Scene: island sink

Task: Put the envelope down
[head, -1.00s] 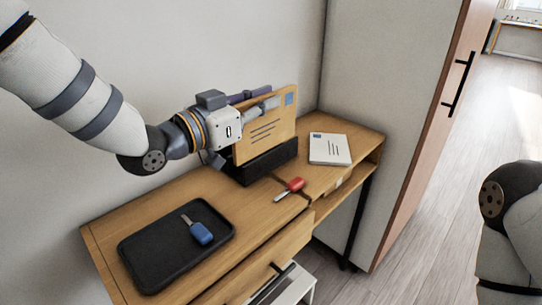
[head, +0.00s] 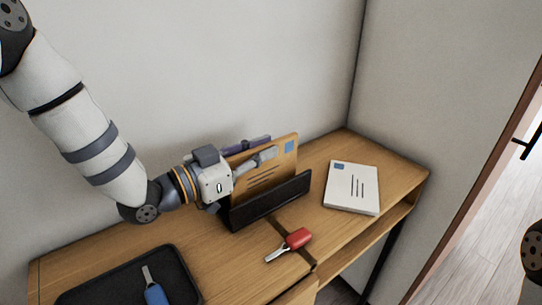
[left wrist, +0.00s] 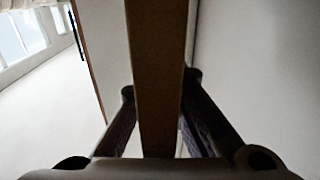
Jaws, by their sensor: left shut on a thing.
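The tan envelope (head: 283,166) with a blue stamp and dark lines stands upright at the black letter holder (head: 268,207). The holder's front wall hides its lower edge, so I cannot tell whether it touches the bottom. My left gripper (head: 259,152) is shut on the envelope, one finger on each face, coming from the left above the holder. In the left wrist view the envelope (left wrist: 157,85) appears edge-on as a brown strip between the fingers. My right gripper is out of view.
On the wooden desk (head: 335,232), a white envelope (head: 352,190) lies right of the holder. A red-handled item (head: 298,238) lies in front of it. A black tray (head: 185,275) with a blue-handled item (head: 155,293) is at front left. Walls bound the back and right.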

